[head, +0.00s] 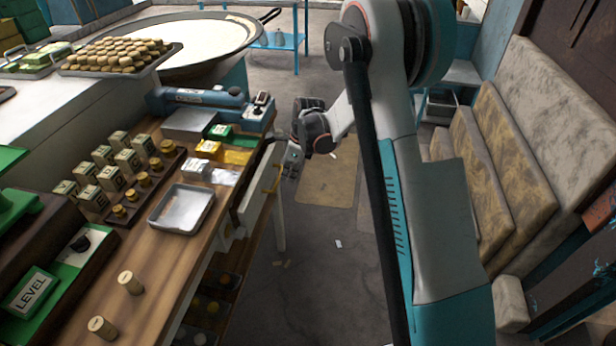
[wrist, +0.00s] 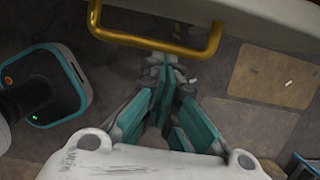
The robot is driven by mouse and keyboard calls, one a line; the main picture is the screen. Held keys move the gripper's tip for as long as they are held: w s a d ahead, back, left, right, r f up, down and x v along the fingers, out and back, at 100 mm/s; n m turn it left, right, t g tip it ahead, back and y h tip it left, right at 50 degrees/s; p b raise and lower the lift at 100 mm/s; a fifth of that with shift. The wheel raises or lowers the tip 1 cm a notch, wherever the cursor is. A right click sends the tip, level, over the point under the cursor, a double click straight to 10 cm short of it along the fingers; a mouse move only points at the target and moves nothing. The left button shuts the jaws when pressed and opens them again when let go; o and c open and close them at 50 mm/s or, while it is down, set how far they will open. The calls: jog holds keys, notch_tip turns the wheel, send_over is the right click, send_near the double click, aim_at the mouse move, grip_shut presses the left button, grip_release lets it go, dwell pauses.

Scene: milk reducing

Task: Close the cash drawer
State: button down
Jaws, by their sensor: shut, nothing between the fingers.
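The cash drawer (head: 259,187) is under the right edge of the wooden table, with a pale front and a brass handle (head: 277,178). Its front seems to stand out from the table edge; how far I cannot tell. In the wrist view the brass handle (wrist: 155,42) crosses the top, below the pale drawer front (wrist: 240,12). My gripper (head: 291,162) is beside the drawer front near the handle. In the wrist view my gripper (wrist: 166,62) has its teal-grey fingers together and empty, tips close to the handle bar. Whether they touch it I cannot tell.
The wooden table (head: 165,262) holds a metal tray (head: 181,208), several stamped blocks and a blue device (head: 205,100). Stacked stone-like slabs (head: 480,150) stand at the right, beyond my arm. The floor (head: 320,270) between table and arm is mostly clear.

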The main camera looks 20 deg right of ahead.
jog(key=shift+w+a, duration=0.75)
jog(key=shift+a, duration=0.3)
